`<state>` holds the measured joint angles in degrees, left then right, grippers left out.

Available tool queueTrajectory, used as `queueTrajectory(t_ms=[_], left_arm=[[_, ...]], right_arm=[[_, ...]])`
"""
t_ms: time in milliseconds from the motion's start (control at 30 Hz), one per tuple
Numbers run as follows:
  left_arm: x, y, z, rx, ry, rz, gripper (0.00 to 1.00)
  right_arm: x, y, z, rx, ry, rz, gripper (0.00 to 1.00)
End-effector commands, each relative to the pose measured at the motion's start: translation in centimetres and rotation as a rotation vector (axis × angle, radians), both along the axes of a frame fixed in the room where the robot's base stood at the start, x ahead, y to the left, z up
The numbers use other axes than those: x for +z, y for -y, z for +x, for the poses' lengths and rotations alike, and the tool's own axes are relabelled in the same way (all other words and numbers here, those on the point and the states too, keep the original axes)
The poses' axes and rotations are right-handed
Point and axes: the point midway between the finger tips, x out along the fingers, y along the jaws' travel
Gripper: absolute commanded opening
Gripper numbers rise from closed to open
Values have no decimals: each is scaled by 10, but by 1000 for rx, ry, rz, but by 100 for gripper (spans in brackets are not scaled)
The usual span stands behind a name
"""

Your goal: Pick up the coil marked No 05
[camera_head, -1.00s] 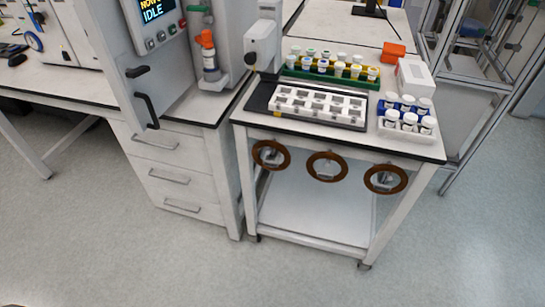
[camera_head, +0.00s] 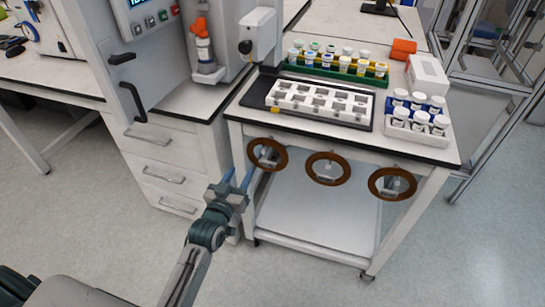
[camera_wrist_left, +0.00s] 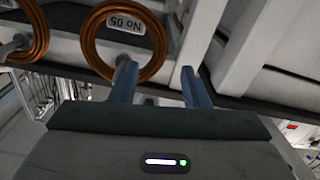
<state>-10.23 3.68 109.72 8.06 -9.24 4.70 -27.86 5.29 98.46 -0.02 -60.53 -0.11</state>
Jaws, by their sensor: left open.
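The coil marked No 05 (camera_wrist_left: 88,42) is a brown-copper ring, and its tag reads "No 05" in the left wrist view. It appears to be the leftmost coil (camera_head: 284,156) hanging under the front edge of the small table in the head view. My left gripper (camera_head: 238,177) is open and empty, just left of and slightly below that coil. In the left wrist view its fingertips (camera_wrist_left: 158,72) are near the ring's edge, one overlapping it in the picture. I cannot tell whether they touch. My right gripper is not in view.
A middle coil (camera_head: 310,168) and a right coil (camera_head: 374,187) hang along the same table edge (camera_head: 330,138). A drawer cabinet (camera_head: 160,172) stands close left of the gripper. A white rack, vials and boxes stand on the table. The floor in front is clear.

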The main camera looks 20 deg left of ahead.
Motion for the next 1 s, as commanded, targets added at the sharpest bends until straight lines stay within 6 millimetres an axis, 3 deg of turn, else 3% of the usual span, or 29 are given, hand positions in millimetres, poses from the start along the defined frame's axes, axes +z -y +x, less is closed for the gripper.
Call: queueTrajectory(t_ms=[200,433,700,1000], left_arm=[[0,1,34,0,0,-1,42],[2,2,53,0,-2,0,42],[4,4,90,1,-3,0,42],[3,4,94,0,-4,1,42]], right_arm=[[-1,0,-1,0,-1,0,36],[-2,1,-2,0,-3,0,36],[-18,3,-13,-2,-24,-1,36],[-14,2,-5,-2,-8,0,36]])
